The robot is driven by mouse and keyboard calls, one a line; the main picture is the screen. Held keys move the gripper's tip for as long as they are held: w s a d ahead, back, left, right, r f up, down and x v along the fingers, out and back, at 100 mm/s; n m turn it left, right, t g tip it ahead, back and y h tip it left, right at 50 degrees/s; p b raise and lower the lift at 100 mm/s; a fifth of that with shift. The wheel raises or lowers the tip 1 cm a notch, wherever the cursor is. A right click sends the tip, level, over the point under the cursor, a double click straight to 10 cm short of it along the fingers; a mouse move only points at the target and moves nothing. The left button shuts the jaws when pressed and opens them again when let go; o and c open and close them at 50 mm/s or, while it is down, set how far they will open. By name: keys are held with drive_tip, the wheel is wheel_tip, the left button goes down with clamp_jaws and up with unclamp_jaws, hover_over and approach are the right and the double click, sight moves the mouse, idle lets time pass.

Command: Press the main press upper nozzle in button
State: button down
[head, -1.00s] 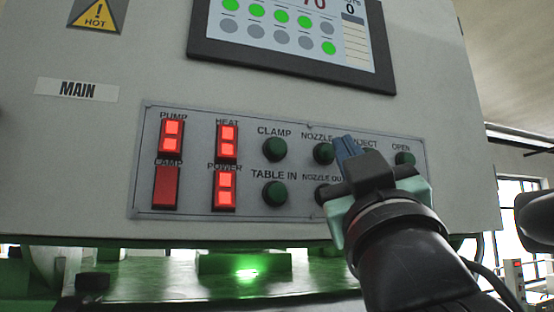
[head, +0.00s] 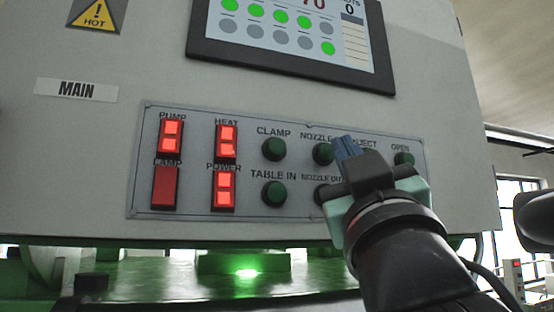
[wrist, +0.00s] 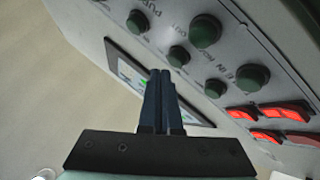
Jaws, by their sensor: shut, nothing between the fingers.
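The upper nozzle in button (head: 323,153) is a round dark green knob in the top row of the main press panel, right of the clamp button. Its label is partly covered by my gripper. My gripper (head: 342,143) is shut and empty, its blue fingertips just right of this button in the head view. In the wrist view the fingertips (wrist: 161,73) point toward the panel, close beside what seems to be the same button (wrist: 178,56). Whether they touch it cannot be told.
The clamp button (head: 274,149), table in button (head: 274,194) and open button (head: 404,159) are close by. The nozzle out button (head: 322,194) and inject button are partly hidden by my gripper. Lit red switches (head: 226,142) are at left, a screen (head: 290,35) above.

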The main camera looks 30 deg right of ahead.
drive_tip(key=shift+w, duration=0.1)
idle(0.3)
drive_tip(key=shift+w+d, duration=0.1)
drive_tip(key=shift+w, duration=0.25)
